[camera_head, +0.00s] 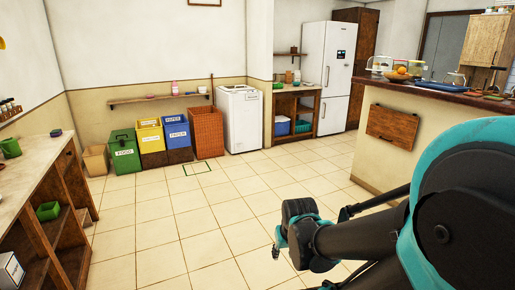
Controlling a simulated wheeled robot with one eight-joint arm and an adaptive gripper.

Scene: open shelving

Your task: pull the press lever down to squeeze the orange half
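I cannot make out the press, its lever or an orange half for certain. A bowl of orange fruit (397,76) stands on the counter at the upper right, far from my arm. A small metallic item (456,79) stands further right on that counter, too small to identify. My arm reaches in from the right edge. Its far end, with my gripper (277,246), hangs over the floor in the lower middle, apart from any object. The fingers are small and mostly hidden by my wrist, so their opening does not show.
The counter (420,136) fills the right side, with a blue tray (441,87) on top. Open shelving (38,165) stands at the left. Green, yellow and blue bins (124,158), a wicker basket (207,134) and a white appliance (240,119) line the back wall. The tiled floor between is clear.

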